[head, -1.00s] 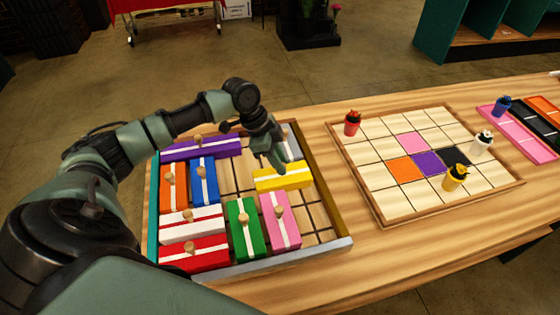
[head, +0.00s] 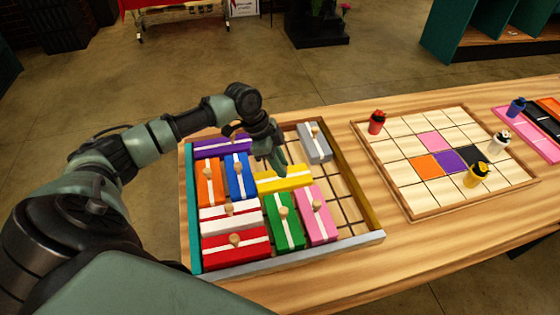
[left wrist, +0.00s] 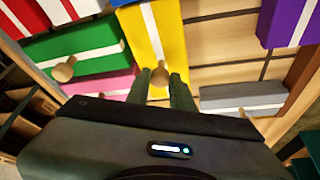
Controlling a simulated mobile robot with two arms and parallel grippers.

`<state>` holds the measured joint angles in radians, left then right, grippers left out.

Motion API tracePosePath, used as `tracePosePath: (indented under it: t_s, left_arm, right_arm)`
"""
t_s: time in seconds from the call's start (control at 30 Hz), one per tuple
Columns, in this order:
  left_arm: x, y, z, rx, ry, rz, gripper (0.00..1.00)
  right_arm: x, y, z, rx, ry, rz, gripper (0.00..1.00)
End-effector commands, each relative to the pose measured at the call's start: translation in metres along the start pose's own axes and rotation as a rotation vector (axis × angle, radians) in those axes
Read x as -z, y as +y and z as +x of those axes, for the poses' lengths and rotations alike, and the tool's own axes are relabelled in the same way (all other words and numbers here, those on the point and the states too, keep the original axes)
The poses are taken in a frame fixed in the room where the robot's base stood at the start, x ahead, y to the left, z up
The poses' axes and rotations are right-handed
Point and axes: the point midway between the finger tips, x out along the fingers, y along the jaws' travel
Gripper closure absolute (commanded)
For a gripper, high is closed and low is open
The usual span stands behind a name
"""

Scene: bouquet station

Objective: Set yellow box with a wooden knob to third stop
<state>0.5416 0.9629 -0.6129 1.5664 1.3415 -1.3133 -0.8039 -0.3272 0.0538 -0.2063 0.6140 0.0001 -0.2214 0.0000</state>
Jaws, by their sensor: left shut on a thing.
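The yellow box (head: 290,182) with a white stripe lies in the sliding-block tray (head: 340,252). Its left end is close against the blue box (head: 235,185), and the green box (head: 290,235) and pink box (head: 322,228) lie just in front of it. My left gripper (head: 277,168) reaches down over the yellow box. In the left wrist view the gripper's fingers (left wrist: 162,85) are shut around the wooden knob (left wrist: 160,72) of the yellow box (left wrist: 172,35). In the head view the gripper hides this knob. My right gripper is out of view.
A grey box (head: 318,156) sits at the tray's back right. Bare grid shows behind the yellow box and along the right side. Purple, orange, white and red boxes fill the left. A grid board (head: 400,195) with small flower buckets stands to the right.

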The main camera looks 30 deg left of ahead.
Motion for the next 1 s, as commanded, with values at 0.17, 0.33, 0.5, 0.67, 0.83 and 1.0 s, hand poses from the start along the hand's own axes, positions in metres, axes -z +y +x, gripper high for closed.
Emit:
tracePosePath:
  t_s: [0.17, 0.33, 0.5, 0.67, 0.83, 1.0]
  left_arm:
    - [0.0, -0.002, 0.001, 0.006, 0.001, 0.0, 0.58]
    - [0.0, -0.002, 0.001, 0.006, 0.001, 0.0, 0.57]
    - [0.0, -0.002, 0.0, 0.007, 0.002, 0.0, 0.57]
    - [-0.001, -0.003, -0.016, 0.011, 0.002, 0.001, 0.57]
    - [-0.002, -0.003, -0.046, 0.011, 0.002, 0.0, 0.57]
    - [-0.002, -0.002, -0.069, 0.009, 0.002, 0.0, 0.57]
  right_arm:
    - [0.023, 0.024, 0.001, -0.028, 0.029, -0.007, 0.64]
    - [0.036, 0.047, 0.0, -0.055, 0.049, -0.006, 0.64]
    - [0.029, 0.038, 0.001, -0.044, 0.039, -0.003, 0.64]
    - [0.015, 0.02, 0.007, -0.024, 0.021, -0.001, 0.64]
    - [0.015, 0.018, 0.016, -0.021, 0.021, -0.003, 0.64]
    - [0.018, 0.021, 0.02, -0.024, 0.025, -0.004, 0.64]
